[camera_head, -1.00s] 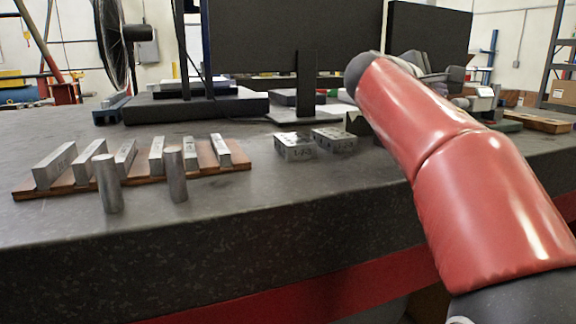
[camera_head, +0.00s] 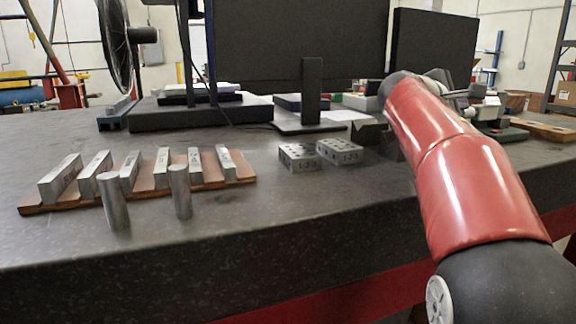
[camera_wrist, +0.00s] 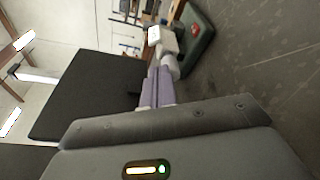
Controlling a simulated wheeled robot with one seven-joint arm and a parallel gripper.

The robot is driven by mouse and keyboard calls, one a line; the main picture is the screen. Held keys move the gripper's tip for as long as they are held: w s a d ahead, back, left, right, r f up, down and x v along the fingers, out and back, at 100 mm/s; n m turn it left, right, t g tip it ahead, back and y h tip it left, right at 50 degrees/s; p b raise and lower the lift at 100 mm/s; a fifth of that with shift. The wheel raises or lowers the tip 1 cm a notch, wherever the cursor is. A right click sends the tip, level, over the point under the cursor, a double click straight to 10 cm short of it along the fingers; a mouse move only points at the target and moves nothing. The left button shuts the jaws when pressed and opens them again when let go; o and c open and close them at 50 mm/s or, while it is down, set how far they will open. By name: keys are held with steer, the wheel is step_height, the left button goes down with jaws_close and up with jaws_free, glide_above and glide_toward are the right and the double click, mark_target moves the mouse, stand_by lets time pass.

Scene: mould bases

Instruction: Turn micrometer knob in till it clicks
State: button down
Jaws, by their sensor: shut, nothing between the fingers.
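My gripper (camera_wrist: 158,88) shows in the wrist view as two pale fingers side by side, shut and empty. Just beyond the fingertips is a light grey rounded part (camera_wrist: 171,66), which looks like the micrometer knob. Past it is a whitish block (camera_wrist: 162,39), and a dark green base (camera_wrist: 199,45) stands beside them on the table. I cannot tell whether the fingertips touch the knob. In the head view the micrometer (camera_head: 487,107) is small at the right, beyond my red arm, and my gripper is too unclear there to judge.
The dark stone table (camera_head: 340,205) carries several metal blocks on a wooden board (camera_head: 150,196), two upright metal cylinders (camera_head: 180,192) and two drilled 1-2-3 blocks (camera_head: 340,151). A black monitor (camera_head: 290,50) stands behind. A wooden piece (camera_head: 545,129) lies at the far right.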

steer(key=shift+w+d, duration=0.3)
steer(key=shift+d, duration=0.55)
steer(key=shift+w+f, duration=0.15)
steer(key=shift+f, duration=0.1)
steer(key=shift+f, duration=0.25)
stand_by(0.3)
steer(key=shift+s+f+b, duration=0.35)
steer(key=shift+f+b, duration=0.1)
steer(key=shift+b, duration=0.1)
steer(key=shift+r, duration=0.1)
steer(key=shift+s+d, duration=0.1)
steer(key=shift+s, duration=0.05)
